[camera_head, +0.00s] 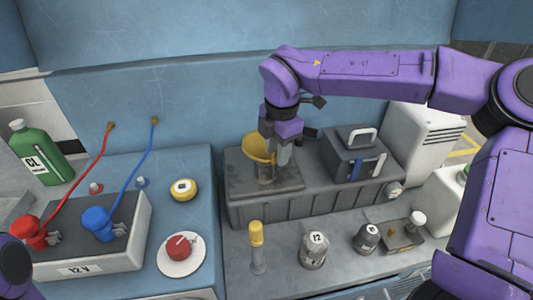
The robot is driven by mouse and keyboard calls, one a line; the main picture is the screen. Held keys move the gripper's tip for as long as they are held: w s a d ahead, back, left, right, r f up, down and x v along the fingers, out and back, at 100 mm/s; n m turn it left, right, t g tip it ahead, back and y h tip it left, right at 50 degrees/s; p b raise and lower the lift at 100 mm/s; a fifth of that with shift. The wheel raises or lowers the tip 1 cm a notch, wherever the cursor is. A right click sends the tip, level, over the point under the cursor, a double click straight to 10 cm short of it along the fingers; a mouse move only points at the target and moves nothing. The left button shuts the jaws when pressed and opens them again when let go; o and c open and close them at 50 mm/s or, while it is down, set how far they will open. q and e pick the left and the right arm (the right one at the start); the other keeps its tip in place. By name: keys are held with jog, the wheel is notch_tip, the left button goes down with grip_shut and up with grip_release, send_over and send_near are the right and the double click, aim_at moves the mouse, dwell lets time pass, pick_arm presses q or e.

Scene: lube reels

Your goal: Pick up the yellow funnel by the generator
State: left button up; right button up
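The yellow funnel (255,152) stands upright on the grey raised block (232,187) in the middle of the view, with its wide mouth up. My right gripper (277,158) points down at the funnel's right side, overlapping its rim and hiding part of it. I cannot tell whether the fingers are apart or closed on the rim. A dark grey boxy unit with a light handle (352,160), perhaps the generator, sits on the block to the right. At the lower left edge only a purple part of my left arm shows; its gripper is out of view.
In front of the block stand a yellow-capped tube (256,246), a grey container marked 12 (314,251) and a smaller one (366,238). A battery (90,262) with red and blue clamps and a green bottle (41,152) are at left. A blue wall rises behind.

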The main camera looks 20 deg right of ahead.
grip_shut()
